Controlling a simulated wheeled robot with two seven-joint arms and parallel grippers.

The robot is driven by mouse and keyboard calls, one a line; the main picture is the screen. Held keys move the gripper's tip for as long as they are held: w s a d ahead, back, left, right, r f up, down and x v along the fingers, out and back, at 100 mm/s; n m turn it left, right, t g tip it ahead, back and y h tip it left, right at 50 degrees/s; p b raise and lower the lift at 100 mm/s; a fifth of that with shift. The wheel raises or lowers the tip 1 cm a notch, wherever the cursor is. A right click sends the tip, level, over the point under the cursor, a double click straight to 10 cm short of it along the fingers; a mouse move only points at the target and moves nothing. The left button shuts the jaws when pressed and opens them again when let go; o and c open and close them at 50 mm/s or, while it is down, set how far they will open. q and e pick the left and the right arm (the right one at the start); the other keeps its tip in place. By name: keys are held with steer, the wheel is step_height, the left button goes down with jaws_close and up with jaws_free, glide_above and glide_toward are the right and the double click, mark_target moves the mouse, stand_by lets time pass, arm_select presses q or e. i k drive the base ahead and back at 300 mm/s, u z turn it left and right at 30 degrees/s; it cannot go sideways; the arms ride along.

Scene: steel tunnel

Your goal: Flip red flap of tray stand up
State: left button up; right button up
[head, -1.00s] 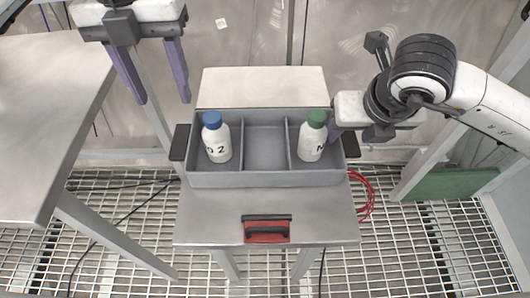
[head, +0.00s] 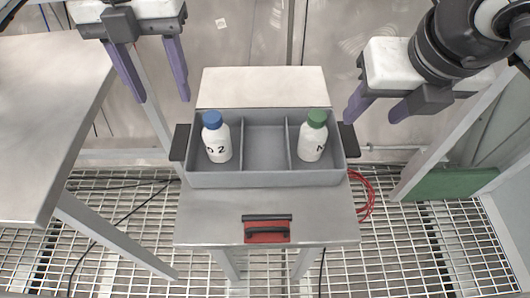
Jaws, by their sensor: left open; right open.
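The red flap (head: 267,236) with a dark handle hangs at the front edge of the tray stand (head: 210,222). A grey tray (head: 265,179) with three compartments sits on the stand. A white bottle with a blue cap (head: 217,142) stands in its left compartment. A white bottle with a green cap (head: 312,140) stands in its right compartment. The middle compartment is empty. My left gripper (head: 164,98) is open and empty, above and left of the tray. My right gripper (head: 372,117) is open and empty, at the upper right of the tray, apart from it.
A steel table (head: 45,110) stands at the left. Red cable (head: 365,195) hangs to the right of the stand. A green panel (head: 450,185) is at the lower right. The floor is metal grating. The stand's top in front of the tray is clear.

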mark_target(272, 229)
steer(key=k, duration=2)
